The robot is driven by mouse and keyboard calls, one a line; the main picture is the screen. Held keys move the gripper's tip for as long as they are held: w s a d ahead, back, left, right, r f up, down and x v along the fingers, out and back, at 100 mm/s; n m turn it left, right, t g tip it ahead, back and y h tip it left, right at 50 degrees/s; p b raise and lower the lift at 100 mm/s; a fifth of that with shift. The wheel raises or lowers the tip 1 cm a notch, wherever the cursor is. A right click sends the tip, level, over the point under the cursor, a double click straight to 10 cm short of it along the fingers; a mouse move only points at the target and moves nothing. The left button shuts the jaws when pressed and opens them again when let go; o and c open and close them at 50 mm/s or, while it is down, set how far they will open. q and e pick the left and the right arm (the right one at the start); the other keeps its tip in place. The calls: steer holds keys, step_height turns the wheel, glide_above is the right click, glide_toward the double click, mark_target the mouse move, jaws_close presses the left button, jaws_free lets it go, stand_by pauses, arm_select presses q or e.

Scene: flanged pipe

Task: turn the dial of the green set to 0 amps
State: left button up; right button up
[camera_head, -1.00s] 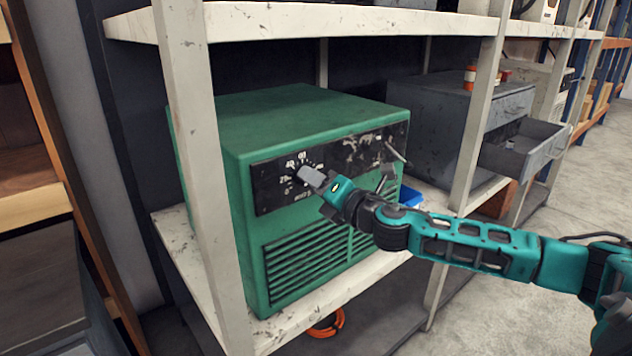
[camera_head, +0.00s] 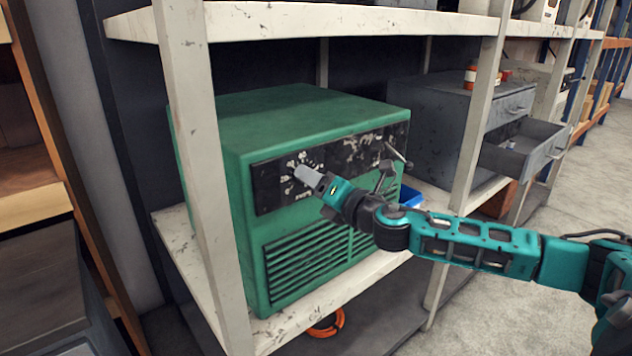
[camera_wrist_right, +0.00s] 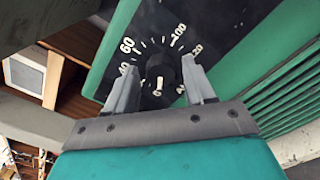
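The green set (camera_head: 290,110) stands on the shelf, its black panel facing me. Its round black dial (camera_wrist_right: 160,74) shows in the right wrist view, ringed by white numbers; in the head view the fingers cover it. The dial's white mark points down in that view, toward the 0. My right gripper (camera_head: 306,174) is at the dial. In the right wrist view its two grey fingers (camera_wrist_right: 160,82) stand apart on either side of the dial, open; I see no clear contact. My left gripper is not in view.
A shelf post (camera_head: 203,170) stands just left of the set. A lever (camera_head: 397,153) sticks out from the panel's right side. A blue bin (camera_head: 411,196) and a grey cabinet with an open drawer (camera_head: 525,146) are to the right. Floor space is clear at right.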

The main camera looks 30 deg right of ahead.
steer(key=shift+o, duration=0.3)
steer(key=s+d, duration=0.1)
steer(key=s, duration=1.2)
stand_by(0.6)
steer(key=shift+w+f, duration=0.1)
stand_by(0.4)
